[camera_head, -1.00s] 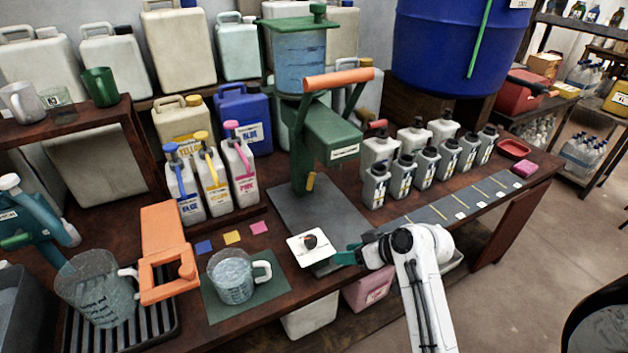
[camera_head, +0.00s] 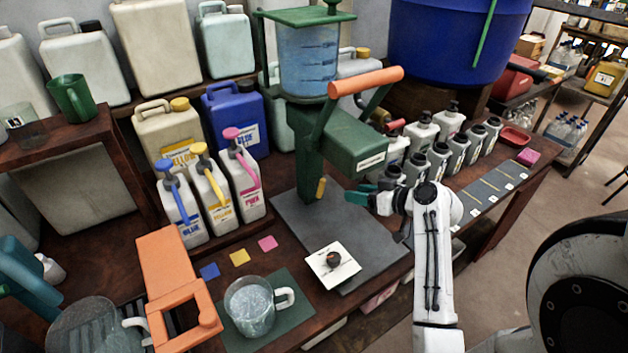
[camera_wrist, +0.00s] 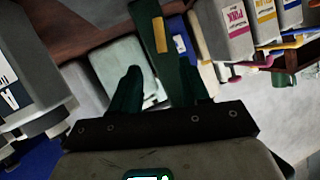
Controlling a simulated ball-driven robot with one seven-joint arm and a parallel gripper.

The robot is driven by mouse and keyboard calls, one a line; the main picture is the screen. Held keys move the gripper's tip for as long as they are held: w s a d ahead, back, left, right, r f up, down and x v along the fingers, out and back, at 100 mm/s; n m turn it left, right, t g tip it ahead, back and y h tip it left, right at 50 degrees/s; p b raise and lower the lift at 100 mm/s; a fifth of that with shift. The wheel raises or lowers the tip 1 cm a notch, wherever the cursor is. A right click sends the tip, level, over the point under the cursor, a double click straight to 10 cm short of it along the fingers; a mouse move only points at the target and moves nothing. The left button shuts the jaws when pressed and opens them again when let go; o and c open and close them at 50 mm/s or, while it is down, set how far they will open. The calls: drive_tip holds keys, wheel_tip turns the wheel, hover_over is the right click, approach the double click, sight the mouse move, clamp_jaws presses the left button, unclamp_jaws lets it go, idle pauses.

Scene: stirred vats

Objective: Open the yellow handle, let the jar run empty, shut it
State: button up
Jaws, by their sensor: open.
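The small yellow handle (camera_head: 321,187) sits low on the green post of the dispenser stand. It also shows in the wrist view (camera_wrist: 158,35), ahead of and between my fingers. The clear jar (camera_head: 308,62), bluish and marked with level lines, is mounted high on the stand under a green lid; its exact liquid level is hard to tell. My gripper (camera_head: 360,194) is open and empty, a short way right of the yellow handle and apart from it. Its two green fingers (camera_wrist: 155,88) are spread in the wrist view.
An orange lever (camera_head: 366,80) juts from the stand above my gripper. Grey bottles (camera_head: 438,158) stand close on the right. A grey plate (camera_head: 290,215) lies under the stand, with a white dial card (camera_head: 332,264) on it. A clear mug (camera_head: 250,306) stands on a green mat.

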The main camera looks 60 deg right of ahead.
sight(318, 186)
drive_tip(key=x, duration=1.1)
drive_tip(key=shift+w+p, duration=0.2)
drive_tip(key=shift+p, duration=0.2)
drive_tip(key=shift+d+r, duration=0.1)
clamp_jaws()
